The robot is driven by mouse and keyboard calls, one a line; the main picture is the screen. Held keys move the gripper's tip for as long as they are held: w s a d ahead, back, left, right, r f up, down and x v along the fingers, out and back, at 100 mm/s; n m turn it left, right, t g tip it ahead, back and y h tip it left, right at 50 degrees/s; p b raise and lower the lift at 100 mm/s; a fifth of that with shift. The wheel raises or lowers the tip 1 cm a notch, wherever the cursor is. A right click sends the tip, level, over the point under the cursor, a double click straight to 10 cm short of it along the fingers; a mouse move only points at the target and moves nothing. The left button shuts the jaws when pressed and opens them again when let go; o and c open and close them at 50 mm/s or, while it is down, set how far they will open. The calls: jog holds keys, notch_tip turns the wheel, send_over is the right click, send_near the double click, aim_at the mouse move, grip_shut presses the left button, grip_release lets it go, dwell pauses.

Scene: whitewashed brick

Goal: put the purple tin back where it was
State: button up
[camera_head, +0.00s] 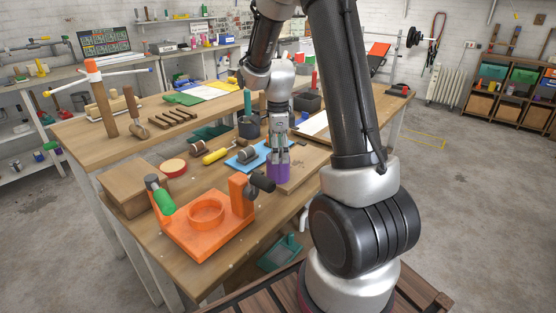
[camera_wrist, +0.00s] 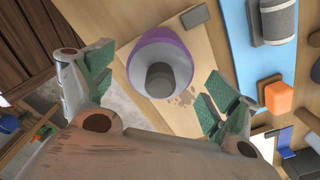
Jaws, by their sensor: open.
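The purple tin (camera_head: 279,172) stands upright on a light wooden board (camera_head: 306,158) on the workbench. My gripper (camera_head: 279,155) is right above and around the top of the tin, pointing down. In the wrist view, my gripper (camera_wrist: 160,78) has its green-padded fingers spread wide, one on each side of the tin (camera_wrist: 142,62), with gaps between pads and tin. The tin shows a purple rim, a pale inner surface and a grey round part in its middle. I cannot tell how far down the fingers reach beside it.
A blue mat (camera_head: 240,163) with a grey cylinder (camera_head: 246,153) lies left of the board. An orange fixture (camera_head: 196,236) stands at the bench's front, with a dark-headed post near the tin. A dark pot (camera_head: 249,127) stands behind. A dark grey block (camera_wrist: 195,16) lies on the board.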

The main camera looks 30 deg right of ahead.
notch_tip(320, 180, up, 8)
jog(key=shift+f, duration=0.1)
jog(key=s+a+r+n+t, duration=0.2)
jog(key=s+a+r+n, duration=0.1)
jog(key=s+r+n, duration=0.75)
jog(key=s+a+n+t, duration=0.2)
jog(key=s+n, duration=1)
jog(key=s, duration=0.1)
jog(key=shift+r, duration=0.45)
jog(key=shift+s+n, duration=0.1)
jog(key=shift+n, duration=0.15)
